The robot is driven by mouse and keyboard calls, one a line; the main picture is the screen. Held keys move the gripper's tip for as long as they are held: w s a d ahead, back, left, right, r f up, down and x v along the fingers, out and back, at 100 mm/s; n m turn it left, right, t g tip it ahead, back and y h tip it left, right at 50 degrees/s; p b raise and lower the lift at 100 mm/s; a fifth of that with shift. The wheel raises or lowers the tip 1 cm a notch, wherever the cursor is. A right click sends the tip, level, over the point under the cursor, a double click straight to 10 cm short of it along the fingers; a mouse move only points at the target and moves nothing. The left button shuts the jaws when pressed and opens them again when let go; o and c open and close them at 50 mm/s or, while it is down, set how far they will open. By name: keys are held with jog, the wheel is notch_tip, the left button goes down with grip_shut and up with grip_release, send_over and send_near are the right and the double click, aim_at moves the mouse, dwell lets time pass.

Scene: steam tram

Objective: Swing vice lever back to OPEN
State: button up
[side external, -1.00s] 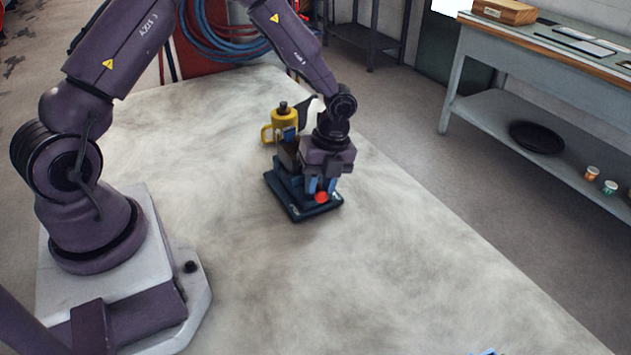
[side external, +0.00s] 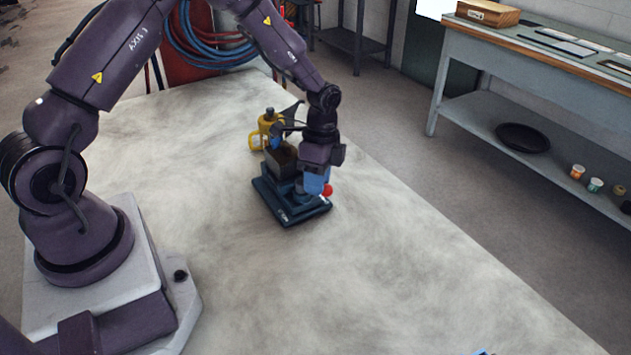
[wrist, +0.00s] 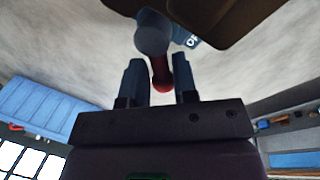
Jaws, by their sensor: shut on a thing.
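The vice has a dark blue base (side external: 290,212) and stands on the pale table, with a dark brown block-like part (side external: 281,160) on top. Its lever ends in a red knob (side external: 328,190) at the right front side of the vice. My gripper (side external: 315,186) is low over that side, shut on the lever. In the wrist view, the red lever (wrist: 161,74) runs between the two blue fingers of my gripper (wrist: 159,82), below a grey-blue round part. The fingers hide part of the lever in the side view. Any OPEN marking is not readable.
A yellow can-like thing (side external: 262,136) with a handle stands just behind the vice. A workbench (side external: 540,60) stands beyond the table's right edge.

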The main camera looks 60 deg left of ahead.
jog(key=shift+w+a+n, duration=0.15)
jog(key=shift+w+n, duration=0.1)
jog(key=shift+n, duration=0.65)
jog(key=shift+r, duration=0.1)
jog(key=o, duration=0.7)
jog(key=shift+o, duration=0.2)
notch_tip(320, 180, up, 13)
jog(key=w+a, duration=0.1)
jog(key=a, duration=0.1)
jog(key=shift+w, duration=0.35)
jog(key=shift+f, duration=0.2)
